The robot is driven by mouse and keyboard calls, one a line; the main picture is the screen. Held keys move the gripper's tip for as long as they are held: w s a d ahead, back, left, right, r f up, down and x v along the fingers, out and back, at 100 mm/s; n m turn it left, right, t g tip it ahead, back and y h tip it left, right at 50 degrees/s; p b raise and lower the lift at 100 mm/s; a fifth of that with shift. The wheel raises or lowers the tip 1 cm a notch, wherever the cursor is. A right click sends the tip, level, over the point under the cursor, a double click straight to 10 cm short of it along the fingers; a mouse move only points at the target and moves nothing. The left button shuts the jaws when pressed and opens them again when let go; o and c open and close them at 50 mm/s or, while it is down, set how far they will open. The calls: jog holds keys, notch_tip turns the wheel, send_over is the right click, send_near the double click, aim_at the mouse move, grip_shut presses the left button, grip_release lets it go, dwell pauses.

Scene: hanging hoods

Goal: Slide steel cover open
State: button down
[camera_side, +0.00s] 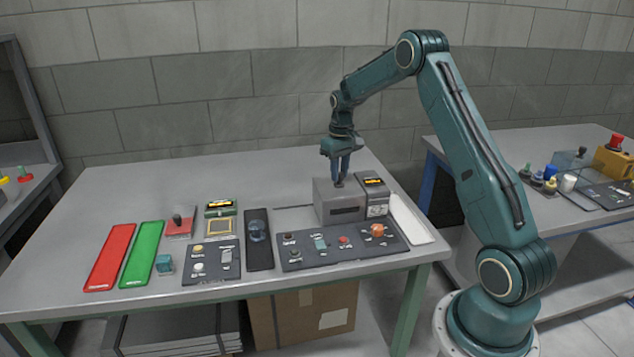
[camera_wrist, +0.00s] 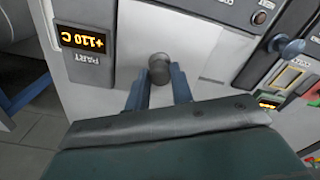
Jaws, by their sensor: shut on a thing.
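The steel cover (camera_side: 328,196) is a grey metal box toward the back right of the table, with a dark slot low on its front. A small round dark knob (camera_side: 339,184) stands on its top. My gripper (camera_side: 341,179) reaches straight down over the cover, shut on the knob. In the wrist view the blue fingers of my gripper (camera_wrist: 160,85) stand either side of the knob (camera_wrist: 159,66), and the light grey cover top (camera_wrist: 205,45) spreads around it. What lies under the cover is hidden.
A grey unit with a lit display (camera_side: 372,183) stands close against the cover's right side; the wrist view shows its display (camera_wrist: 82,39) reading +110 C. A dark control panel (camera_side: 330,252) lies in front. A white strip (camera_side: 411,219) lies right. The table behind left is bare.

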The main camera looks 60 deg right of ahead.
jog(key=w+a, duration=0.9)
jog(key=shift+w+a, duration=0.15)
jog(key=c, duration=1.4)
grip_release()
jog(key=shift+c, duration=0.2)
jog(key=shift+o, duration=1.2)
notch_tip(320, 180, up, 14)
